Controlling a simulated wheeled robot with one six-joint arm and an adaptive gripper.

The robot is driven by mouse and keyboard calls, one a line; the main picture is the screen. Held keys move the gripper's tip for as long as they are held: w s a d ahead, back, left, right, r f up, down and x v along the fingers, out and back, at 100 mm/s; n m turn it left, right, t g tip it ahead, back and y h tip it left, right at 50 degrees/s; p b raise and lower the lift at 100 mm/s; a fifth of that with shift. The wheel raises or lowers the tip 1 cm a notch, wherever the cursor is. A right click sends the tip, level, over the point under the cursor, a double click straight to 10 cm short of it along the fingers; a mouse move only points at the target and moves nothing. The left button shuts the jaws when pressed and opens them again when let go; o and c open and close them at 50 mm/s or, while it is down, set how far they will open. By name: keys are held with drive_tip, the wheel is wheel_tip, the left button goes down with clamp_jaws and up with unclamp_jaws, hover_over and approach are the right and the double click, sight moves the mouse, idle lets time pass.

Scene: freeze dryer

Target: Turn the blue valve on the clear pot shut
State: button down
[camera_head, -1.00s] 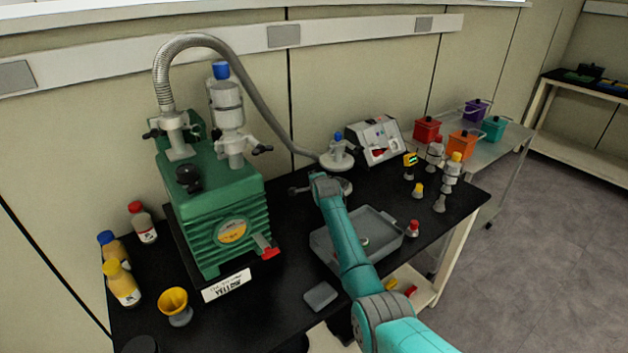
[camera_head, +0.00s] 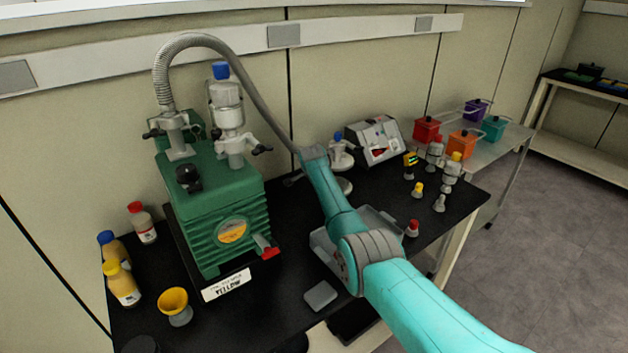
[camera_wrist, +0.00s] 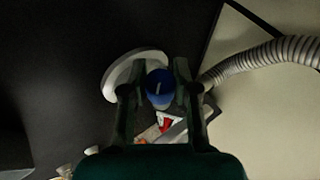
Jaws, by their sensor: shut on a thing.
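The blue valve (camera_head: 337,136) tops the pale pot (camera_head: 341,156) at the back of the black bench, just right of my arm's far end in the head view. In the wrist view the round blue valve (camera_wrist: 160,88) lies between the two dark fingers of my gripper (camera_wrist: 154,76), which is shut on it. The pot's pale round rim (camera_wrist: 125,75) shows beyond the fingers there. The pot's body is mostly hidden in the wrist view. In the head view my fingers are hidden behind my arm.
A ribbed hose (camera_head: 265,110) runs from the green pump (camera_head: 212,195) down behind my arm. A grey instrument (camera_head: 380,140) stands right of the pot. A grey tray (camera_head: 385,222) lies partly behind my arm. Bottles (camera_head: 142,222) stand at the bench's left.

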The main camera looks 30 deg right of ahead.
idle(0.4)
drive_tip(key=c, duration=0.8)
unclamp_jaws()
drive_tip(key=shift+c, duration=0.2)
drive_tip(key=v, duration=1.2)
